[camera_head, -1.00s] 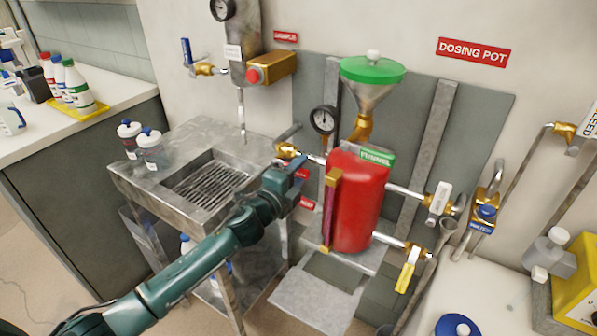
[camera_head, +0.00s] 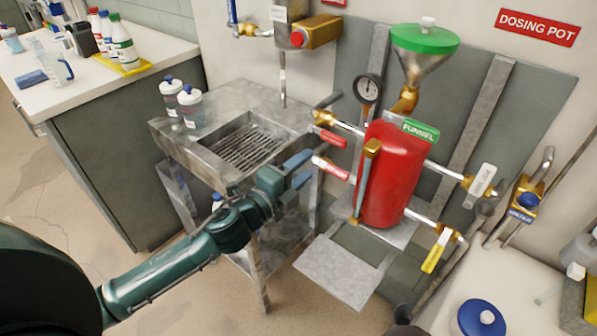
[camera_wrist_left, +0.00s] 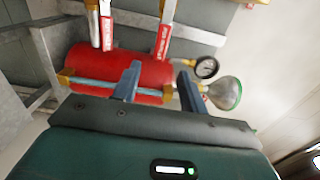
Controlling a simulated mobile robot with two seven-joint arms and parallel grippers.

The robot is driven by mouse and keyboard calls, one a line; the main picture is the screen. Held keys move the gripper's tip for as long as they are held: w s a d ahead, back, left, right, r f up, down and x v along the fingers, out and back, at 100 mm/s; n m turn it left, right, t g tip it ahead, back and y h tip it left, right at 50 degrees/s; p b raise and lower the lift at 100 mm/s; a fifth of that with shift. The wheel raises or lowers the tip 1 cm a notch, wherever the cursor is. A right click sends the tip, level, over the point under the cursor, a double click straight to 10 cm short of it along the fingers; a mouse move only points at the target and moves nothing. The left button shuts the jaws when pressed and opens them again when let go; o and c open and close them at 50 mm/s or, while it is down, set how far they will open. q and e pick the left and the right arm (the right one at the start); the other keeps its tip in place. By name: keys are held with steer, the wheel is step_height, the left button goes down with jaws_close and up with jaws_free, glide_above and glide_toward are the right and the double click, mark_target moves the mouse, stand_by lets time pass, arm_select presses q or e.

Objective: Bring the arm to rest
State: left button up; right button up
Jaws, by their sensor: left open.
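My left arm reaches in from the lower left of the head view. Its left gripper (camera_head: 302,170) has two blue fingers spread apart with nothing between them. It is in front of the sink unit, left of the red dosing pot (camera_head: 392,175). Two red-handled valves stand just beyond the fingertips, an upper red handle (camera_head: 329,137) and a lower red handle (camera_head: 331,169). In the left wrist view the open fingers (camera_wrist_left: 159,76) point toward the red pot (camera_wrist_left: 115,70), with both red handles above it. My right gripper is not in view.
A green-lidded funnel (camera_head: 424,40) and a gauge (camera_head: 368,88) sit above the pot. The metal sink (camera_head: 205,150) carries two bottles (camera_head: 190,106). A yellow-handled valve (camera_head: 436,252) is at lower right. Open floor (camera_head: 190,300) lies below the arm.

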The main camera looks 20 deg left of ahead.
arm_select(q)
steer(key=shift+s+a, duration=0.2)
steer(key=shift+s, duration=0.25)
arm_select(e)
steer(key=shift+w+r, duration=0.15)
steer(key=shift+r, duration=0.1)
arm_select(q)
steer(key=s+d+f+n+g+y+p, duration=0.1)
steer(key=s+f+n+g+p, duration=0.2)
steer(key=s+f+n, duration=0.3)
steer(key=s+d+f+n+g+y+p, duration=0.1)
steer(key=s+f+n+g+p, duration=0.2)
steer(key=s+n, duration=1)
step_height(320, 180, down, 3)
steer(key=shift+s+d+f+y+p, duration=0.2)
steer(key=shift+s+d+y+p, duration=0.1)
steer(key=shift+s+y+p, duration=0.15)
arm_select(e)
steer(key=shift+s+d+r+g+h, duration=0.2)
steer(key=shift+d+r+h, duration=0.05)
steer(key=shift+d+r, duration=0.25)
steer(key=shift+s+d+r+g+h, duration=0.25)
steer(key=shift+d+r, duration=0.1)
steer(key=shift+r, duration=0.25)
